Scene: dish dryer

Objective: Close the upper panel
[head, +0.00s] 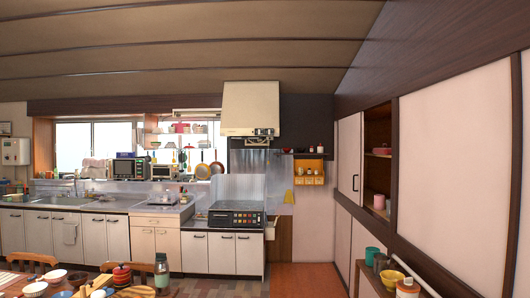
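On the right wall is a high cabinet with pale panels in dark wood frames. A gap in it (377,150) stands open and shows shelves with a pink container (379,201) and a small pink bowl (382,152). A narrow pale panel (348,150) with a dark handle is left of the gap, and a large pale panel (452,150) is right of it. I cannot tell which panel the task means, and I see nothing I can surely call a dish dryer. Neither of my grippers is in view.
A counter with a sink (62,201) and a stove (236,215) runs along the back wall under a range hood (251,109). A dining table with dishes (60,286) is at lower left. A shelf with bowls (392,278) is at lower right. Reddish floor (303,278) between them is clear.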

